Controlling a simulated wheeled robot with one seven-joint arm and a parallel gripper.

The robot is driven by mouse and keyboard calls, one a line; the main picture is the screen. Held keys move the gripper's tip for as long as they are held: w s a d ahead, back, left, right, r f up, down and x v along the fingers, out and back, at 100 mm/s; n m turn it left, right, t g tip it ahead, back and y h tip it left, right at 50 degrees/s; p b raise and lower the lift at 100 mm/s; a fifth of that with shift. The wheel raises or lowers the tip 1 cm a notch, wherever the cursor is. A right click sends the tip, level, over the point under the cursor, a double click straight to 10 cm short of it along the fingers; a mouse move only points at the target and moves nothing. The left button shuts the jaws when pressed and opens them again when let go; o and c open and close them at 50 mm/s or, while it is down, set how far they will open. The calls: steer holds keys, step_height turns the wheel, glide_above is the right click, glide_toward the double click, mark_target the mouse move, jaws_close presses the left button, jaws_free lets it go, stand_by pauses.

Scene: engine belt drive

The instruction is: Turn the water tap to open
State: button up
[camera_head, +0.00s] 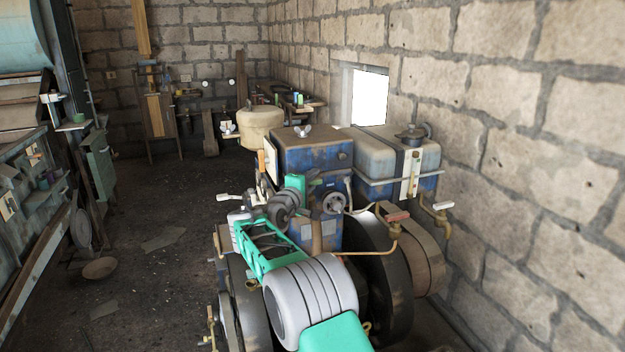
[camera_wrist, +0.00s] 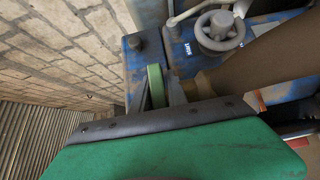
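A grey round handwheel (camera_head: 333,203) sits on the front of the blue engine in the head view. It shows at the top of the wrist view (camera_wrist: 220,30). At the engine's right are a brass tap with a white handle (camera_head: 443,206) and a brass pipe with a red-handled valve (camera_head: 397,215). I cannot tell which fitting is the water tap. My gripper (camera_head: 316,182) is just left of and above the handwheel, with no contact visible. In the wrist view, its green and grey fingertips (camera_wrist: 166,86) are close together before the blue body; their gap is unclear.
A pale blue tank (camera_head: 390,155) and a dark blue hopper (camera_head: 312,150) top the engine. A large black flywheel (camera_head: 385,280) and a stone wall (camera_head: 520,170) are at the right. The floor (camera_head: 150,210) at the left is mostly clear. A brown cylinder (camera_wrist: 265,65) crosses the wrist view.

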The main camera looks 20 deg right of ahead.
jaws_close()
